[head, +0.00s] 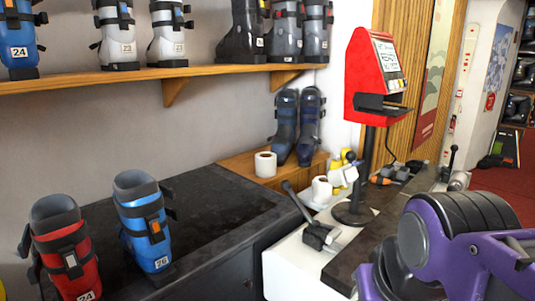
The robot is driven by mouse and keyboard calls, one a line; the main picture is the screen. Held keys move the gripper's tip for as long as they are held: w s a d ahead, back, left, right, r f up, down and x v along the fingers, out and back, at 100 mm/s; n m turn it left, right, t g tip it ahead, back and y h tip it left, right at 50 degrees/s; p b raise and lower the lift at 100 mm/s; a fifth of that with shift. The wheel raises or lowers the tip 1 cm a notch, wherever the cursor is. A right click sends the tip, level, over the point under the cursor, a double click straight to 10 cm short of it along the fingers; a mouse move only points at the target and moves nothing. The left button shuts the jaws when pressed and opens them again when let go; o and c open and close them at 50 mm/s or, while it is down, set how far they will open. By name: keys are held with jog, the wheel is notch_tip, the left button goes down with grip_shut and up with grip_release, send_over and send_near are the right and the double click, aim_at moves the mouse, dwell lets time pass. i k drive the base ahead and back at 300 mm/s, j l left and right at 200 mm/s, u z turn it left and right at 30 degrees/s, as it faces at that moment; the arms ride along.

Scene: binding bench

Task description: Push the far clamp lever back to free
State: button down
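Several clamp-like levers show along the bench at centre right. The nearest is a dark lever (299,203) leaning up and left from a dark and metal clamp base (320,236) on a white surface. Farther back, a black ball knob (350,157) sits by a white fitting (343,176). At the right, a thin upright lever with a black top (453,154) stands by a grey metal part (460,181). I cannot tell for sure which is the far clamp lever. My purple arm fills the lower right corner; my gripper's fingers do not show.
A red terminal (375,75) on a black post stands between the levers. Red (68,250) and blue (146,228) ski boots stand on a dark counter (215,205) at left. An orange and grey tool (390,174) lies behind the post.

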aim_at(454, 148)
jog(key=k+l, duration=0.1)
jog(key=l, duration=0.65)
jog(key=k+l, duration=0.15)
jog(key=l, duration=0.2)
jog(key=l+u, duration=0.1)
jog(key=l, duration=0.75)
jog(key=k+l+u, duration=0.15)
jog(key=l, duration=0.7)
jog(key=i+l+u, duration=0.1)
jog(key=l, duration=1.65)
jog(key=i+l+u, duration=0.1)
jog(key=l, duration=0.3)
jog(key=i+l, duration=0.15)
jog(key=l, duration=0.3)
jog(key=u, duration=0.05)
